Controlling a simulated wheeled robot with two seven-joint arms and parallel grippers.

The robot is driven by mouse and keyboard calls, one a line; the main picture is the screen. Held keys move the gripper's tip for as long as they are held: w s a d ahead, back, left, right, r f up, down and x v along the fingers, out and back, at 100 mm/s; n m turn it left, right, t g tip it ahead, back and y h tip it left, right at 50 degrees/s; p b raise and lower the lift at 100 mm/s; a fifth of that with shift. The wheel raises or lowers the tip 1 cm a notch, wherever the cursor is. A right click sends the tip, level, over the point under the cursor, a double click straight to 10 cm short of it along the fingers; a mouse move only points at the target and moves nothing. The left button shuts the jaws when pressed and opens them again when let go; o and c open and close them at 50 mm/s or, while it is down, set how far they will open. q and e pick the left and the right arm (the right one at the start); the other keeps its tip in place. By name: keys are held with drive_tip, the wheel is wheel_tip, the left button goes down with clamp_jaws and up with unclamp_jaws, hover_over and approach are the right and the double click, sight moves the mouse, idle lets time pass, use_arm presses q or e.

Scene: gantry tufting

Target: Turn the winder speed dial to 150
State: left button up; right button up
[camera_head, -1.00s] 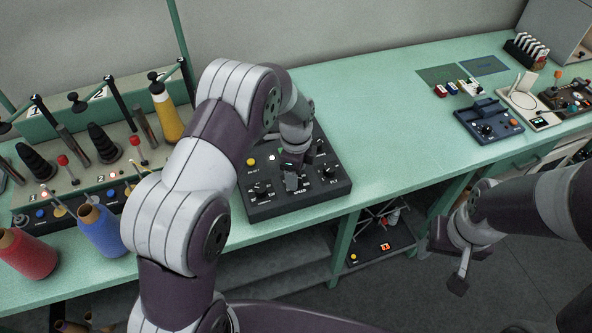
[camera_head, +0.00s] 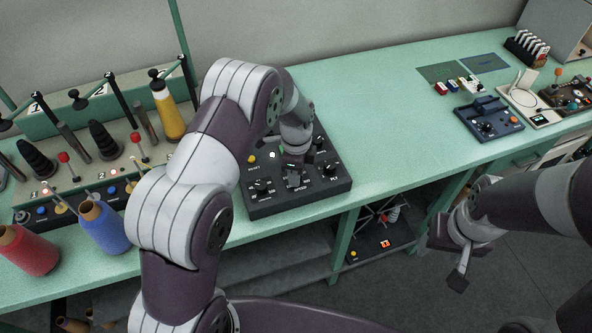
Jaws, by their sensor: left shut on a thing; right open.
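The black control panel (camera_head: 265,207) lies on the green bench under my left arm. It carries several dark knobs, a yellow button and white lettering that reads SPEED at the front middle. My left gripper (camera_head: 295,179) points down at the panel and is shut on the speed dial (camera_head: 294,182) just above that lettering. The gripper hides most of the dial, and its setting cannot be read. My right gripper (camera_head: 451,262) is open and empty, in front of the bench at the right, over the floor.
Red (camera_head: 28,252) and blue (camera_head: 104,229) yarn cones stand at the front left, by a winder with black cones and a yellow cone (camera_head: 168,115). A blue device (camera_head: 487,124) sits at the right. The bench middle (camera_head: 375,120) is clear.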

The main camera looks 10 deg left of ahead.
use_arm(q)
drive_tip(key=n, duration=0.8)
drive_tip(key=shift+n, duration=0.3)
drive_tip(key=n, duration=0.4)
drive_tip(key=shift+r+n, duration=0.1)
drive_tip(key=shift+n, duration=0.2)
drive_tip(key=n, duration=0.4)
drive_tip(key=shift+w, duration=0.1)
drive_tip(key=n, duration=0.9)
drive_tip(key=shift+n, duration=0.3)
drive_tip(key=n, duration=0.4)
drive_tip(key=shift+n, duration=2)
drive_tip(key=shift+w, duration=0.1)
